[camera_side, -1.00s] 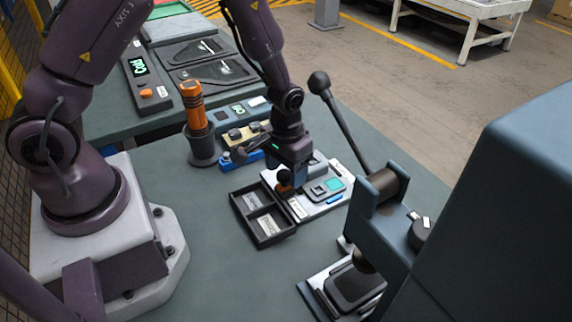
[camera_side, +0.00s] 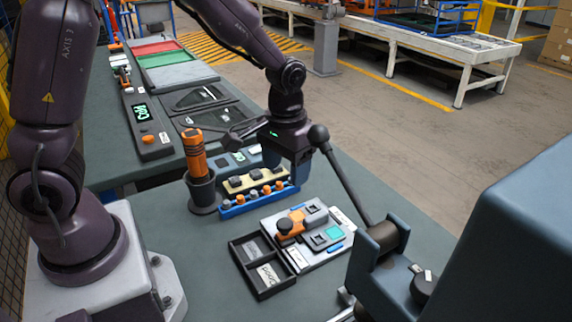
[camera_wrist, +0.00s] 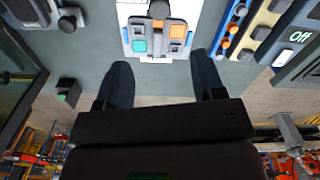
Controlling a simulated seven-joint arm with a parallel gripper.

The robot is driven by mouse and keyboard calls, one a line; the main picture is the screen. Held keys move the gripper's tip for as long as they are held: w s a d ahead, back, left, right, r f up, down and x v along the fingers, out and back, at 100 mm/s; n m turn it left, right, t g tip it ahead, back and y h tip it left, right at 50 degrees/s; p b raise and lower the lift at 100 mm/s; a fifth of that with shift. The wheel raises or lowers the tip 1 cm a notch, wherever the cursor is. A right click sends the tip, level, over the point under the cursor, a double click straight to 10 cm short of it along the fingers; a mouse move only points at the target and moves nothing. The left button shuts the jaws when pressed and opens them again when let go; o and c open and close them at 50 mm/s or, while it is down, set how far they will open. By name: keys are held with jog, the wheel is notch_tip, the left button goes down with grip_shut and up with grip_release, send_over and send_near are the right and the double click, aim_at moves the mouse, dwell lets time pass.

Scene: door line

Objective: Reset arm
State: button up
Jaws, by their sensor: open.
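My gripper (camera_side: 297,160) is raised above the table, behind the white fixture board (camera_side: 338,259), and holds nothing. In the wrist view its two dark fingers (camera_wrist: 165,88) stand apart with an empty gap between them. The board carries an orange part with a dark round knob (camera_side: 288,226), a teal square (camera_side: 334,232) and dark square blocks. In the wrist view, the board (camera_wrist: 128,8) lies beyond the fingertips, apart from them.
A lever press with a ball-topped handle (camera_side: 319,135) stands close on the right. A black two-compartment tray (camera_side: 273,288), a blue rack of orange-topped pieces (camera_side: 232,211) and an orange tool in a dark cup (camera_side: 203,193) are nearby. Open table lies in front.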

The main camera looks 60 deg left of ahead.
jog(key=s+r+m+t, duration=0.2)
jog(key=s+r+t, duration=0.3)
jog(key=s+r, duration=1)
jog(key=shift+a+r+m+t, duration=0.2)
jog(key=shift+r+m+t, duration=0.15)
jog(key=shift+r, duration=0.2)
